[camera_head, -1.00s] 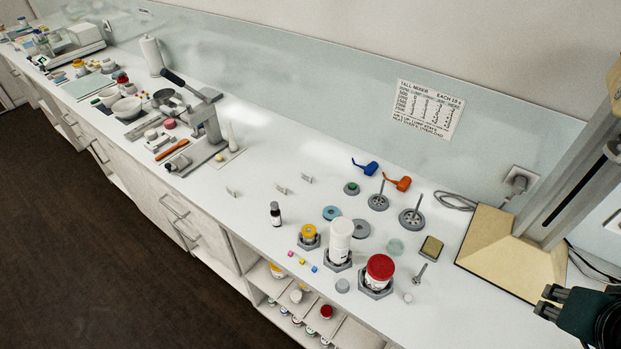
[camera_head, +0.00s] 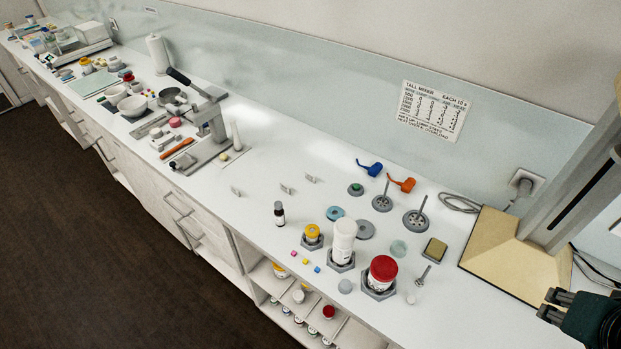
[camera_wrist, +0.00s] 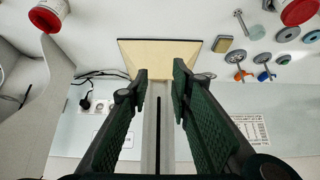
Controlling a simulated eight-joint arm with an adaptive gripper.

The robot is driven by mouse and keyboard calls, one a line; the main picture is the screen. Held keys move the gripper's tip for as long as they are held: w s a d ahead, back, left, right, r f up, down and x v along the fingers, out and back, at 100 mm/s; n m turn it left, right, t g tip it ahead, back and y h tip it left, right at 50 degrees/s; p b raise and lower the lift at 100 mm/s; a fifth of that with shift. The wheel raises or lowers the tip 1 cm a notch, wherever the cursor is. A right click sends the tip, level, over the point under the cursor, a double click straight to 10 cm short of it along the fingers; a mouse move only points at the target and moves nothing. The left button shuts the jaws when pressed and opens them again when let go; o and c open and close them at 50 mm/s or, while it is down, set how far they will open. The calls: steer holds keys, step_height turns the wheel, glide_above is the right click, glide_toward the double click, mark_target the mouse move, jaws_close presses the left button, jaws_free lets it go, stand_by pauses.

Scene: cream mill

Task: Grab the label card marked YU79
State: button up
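Three small pale cards stand on the white bench in the head view: a left card (camera_head: 236,191), a middle card (camera_head: 286,189) and a right card (camera_head: 310,178). They are too small for any marking to be read, so I cannot tell which one is YU79. My gripper (camera_head: 553,304) is at the lower right edge of the head view, far to the right of the cards. In the wrist view my gripper (camera_wrist: 160,75) has its two dark green fingers apart with nothing between them. I make out no card in the wrist view.
Between the cards and my gripper stand a dark bottle (camera_head: 279,213), a white jar (camera_head: 342,240), a red-lidded jar (camera_head: 382,272) and metal stirrers. A mixer base (camera_head: 515,265) stands at the right. The bench around the cards is mostly clear.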

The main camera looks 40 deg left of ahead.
steer(key=w+a+r+n+g+y+p, duration=0.1)
steer(key=w+a+r+n+g, duration=0.15)
steer(key=w+a, duration=0.8)
steer(key=w+a+r+n+g+y+p, duration=0.1)
steer(key=w+a+r+n, duration=0.3)
steer(key=w+a, duration=0.6)
steer(key=w+a+f+n+g, duration=0.1)
steer(key=w+a+f+n, duration=0.15)
steer(key=a, duration=0.85)
steer(key=w+a+f+n+g, duration=0.1)
steer(key=w+a+f+n, duration=0.2)
steer(key=a, duration=0.7)
steer(key=n+g+h+p, duration=0.2)
steer(key=n+p, duration=0.1)
steer(key=n, duration=0.2)
glide_above(311, 175)
step_height(311, 175, down, 20)
steer(key=shift+w+f, duration=0.1)
steer(key=shift+f, duration=0.15)
steer(key=shift+f, duration=0.15)
